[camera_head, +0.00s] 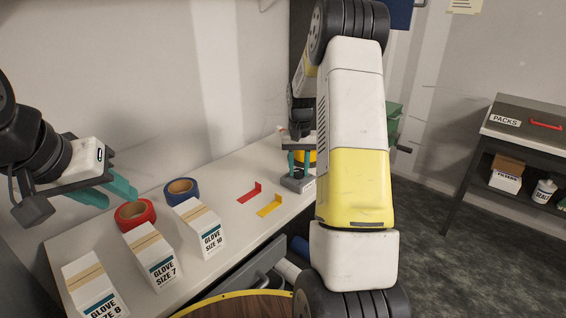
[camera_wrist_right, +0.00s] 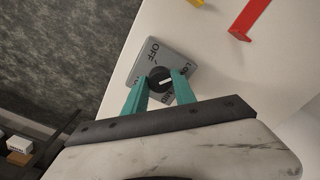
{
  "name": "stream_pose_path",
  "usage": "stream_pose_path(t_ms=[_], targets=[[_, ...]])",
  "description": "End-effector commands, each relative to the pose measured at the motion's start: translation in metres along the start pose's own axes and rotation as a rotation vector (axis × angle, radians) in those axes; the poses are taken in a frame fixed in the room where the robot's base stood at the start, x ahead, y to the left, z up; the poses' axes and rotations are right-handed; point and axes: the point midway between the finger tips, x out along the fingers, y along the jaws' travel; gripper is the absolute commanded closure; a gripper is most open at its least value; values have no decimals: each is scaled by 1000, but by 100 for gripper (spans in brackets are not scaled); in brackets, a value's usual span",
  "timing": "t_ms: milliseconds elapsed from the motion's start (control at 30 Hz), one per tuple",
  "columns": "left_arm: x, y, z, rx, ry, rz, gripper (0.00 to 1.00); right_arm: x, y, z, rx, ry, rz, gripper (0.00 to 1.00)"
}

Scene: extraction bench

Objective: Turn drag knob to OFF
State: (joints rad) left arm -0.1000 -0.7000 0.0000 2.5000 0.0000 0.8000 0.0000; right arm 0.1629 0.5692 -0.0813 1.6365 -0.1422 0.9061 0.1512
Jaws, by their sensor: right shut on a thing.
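The drag knob (camera_wrist_right: 159,75) is a round black knob with a white pointer mark, set on a grey plate (camera_wrist_right: 174,53). The plate also shows in the head view (camera_head: 297,185) near the bench's far right end. In the right wrist view, the OFF label is above and left of the knob; the white mark lies nearly level, not towards OFF. Other labels are partly hidden by the fingers. My right gripper (camera_wrist_right: 161,87) is shut on the knob, a teal finger on each side. My left gripper (camera_head: 108,190) is open and empty above the bench, near the red tape roll.
On the bench (camera_head: 235,165) are a red tape roll (camera_head: 135,214), a blue tape roll (camera_head: 181,190), several glove boxes (camera_head: 151,256), and red (camera_head: 249,193) and yellow (camera_head: 269,207) brackets. A shelf unit (camera_head: 515,125) stands at the right. My right arm hides part of the view.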

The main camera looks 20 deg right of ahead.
Motion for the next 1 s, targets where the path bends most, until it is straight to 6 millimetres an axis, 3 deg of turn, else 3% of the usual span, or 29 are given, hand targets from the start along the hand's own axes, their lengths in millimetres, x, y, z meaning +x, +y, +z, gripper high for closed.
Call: stream_pose_path(t_ms=[1000], targets=[[0, 0, 0, 0, 0, 0, 64, -1, 1, -2, -963, 4, 1, 100]])
